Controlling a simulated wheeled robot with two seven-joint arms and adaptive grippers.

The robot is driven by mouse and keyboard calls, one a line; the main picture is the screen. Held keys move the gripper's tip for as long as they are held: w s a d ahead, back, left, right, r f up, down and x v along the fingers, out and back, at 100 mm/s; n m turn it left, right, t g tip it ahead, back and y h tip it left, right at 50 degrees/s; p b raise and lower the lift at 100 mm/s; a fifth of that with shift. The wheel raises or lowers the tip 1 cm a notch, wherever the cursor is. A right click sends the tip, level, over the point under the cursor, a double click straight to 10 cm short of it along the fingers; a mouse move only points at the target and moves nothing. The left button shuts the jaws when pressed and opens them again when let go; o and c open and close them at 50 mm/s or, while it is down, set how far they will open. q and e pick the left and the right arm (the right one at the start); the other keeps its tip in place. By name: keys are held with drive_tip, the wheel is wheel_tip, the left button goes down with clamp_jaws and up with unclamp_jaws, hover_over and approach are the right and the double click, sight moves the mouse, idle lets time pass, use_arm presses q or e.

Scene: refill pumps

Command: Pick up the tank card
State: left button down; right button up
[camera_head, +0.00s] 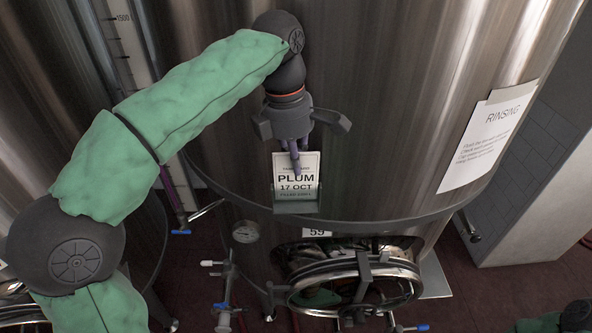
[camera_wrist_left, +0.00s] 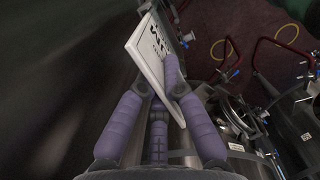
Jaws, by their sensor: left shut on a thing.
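The tank card (camera_head: 307,189) is white with "PLUM" and "17 OCT" in dark print. It stands upright in a small metal holder (camera_head: 296,207) on the front of the steel tank (camera_head: 360,120). My left gripper (camera_head: 296,160) comes from above and is shut on the card's upper part, its purple fingers covering some of the print. In the left wrist view the card (camera_wrist_left: 149,52) shows edge-on and slanted between the purple fingers (camera_wrist_left: 158,88). Whether the card's lower edge is still seated in the holder cannot be told. My right gripper is not clearly in view.
A "RINSING" sheet (camera_head: 487,137) is fixed to the tank at the right. Below are a number plate 59 (camera_head: 317,233), a dial gauge (camera_head: 245,232), an open round hatch (camera_head: 357,284) and blue-handled valves (camera_head: 221,306). A pale wall block (camera_head: 540,190) stands at the right.

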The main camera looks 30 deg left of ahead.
use_arm(q)
drive_tip(key=s+r, duration=1)
drive_tip(key=s, duration=0.4)
drive_tip(key=shift+p, duration=0.3)
drive_tip(key=shift+w+f, duration=0.1)
drive_tip(key=shift+f, duration=0.05)
